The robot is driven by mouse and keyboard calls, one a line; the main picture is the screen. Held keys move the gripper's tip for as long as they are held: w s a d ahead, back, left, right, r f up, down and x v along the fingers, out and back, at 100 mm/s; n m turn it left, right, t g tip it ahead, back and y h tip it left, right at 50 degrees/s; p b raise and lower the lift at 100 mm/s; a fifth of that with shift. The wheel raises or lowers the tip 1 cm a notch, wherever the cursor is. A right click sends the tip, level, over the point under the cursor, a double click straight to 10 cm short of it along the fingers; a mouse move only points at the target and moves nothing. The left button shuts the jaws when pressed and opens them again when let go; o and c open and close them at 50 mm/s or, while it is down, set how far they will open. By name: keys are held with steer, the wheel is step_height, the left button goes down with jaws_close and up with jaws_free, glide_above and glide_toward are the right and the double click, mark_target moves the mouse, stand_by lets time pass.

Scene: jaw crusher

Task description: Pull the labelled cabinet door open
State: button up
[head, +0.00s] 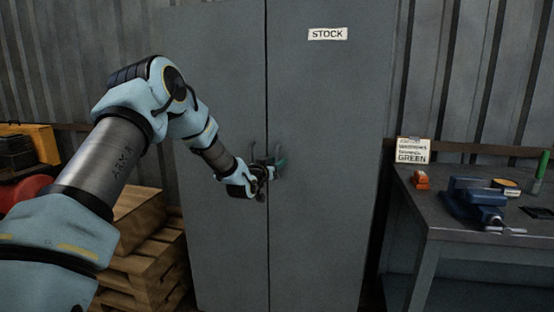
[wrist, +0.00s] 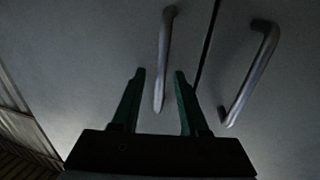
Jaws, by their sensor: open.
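The tall grey cabinet has two shut doors. The right door (head: 325,120) carries a white "STOCK" label (head: 328,34); the left door (head: 220,80) has no label in view. In the wrist view a left bar handle (wrist: 163,50) and a right bar handle (wrist: 252,75) stand on either side of the door seam. My gripper (head: 272,165) is at handle height near the seam. In the wrist view its open green fingers (wrist: 159,74) appear on either side of the lower left handle. The right handle is outside them. I cannot tell the depth or any contact.
At right a workbench (head: 460,215) holds a blue vise (head: 478,200), a small orange item (head: 421,180) and a sign (head: 412,151). Wooden pallets (head: 145,270) are stacked left of the cabinet. My arm crosses the left side of the view.

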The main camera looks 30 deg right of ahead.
steer(key=shift+w+d, duration=0.25)
steer(key=shift+d, duration=0.05)
jaws_close()
stand_by(1.4)
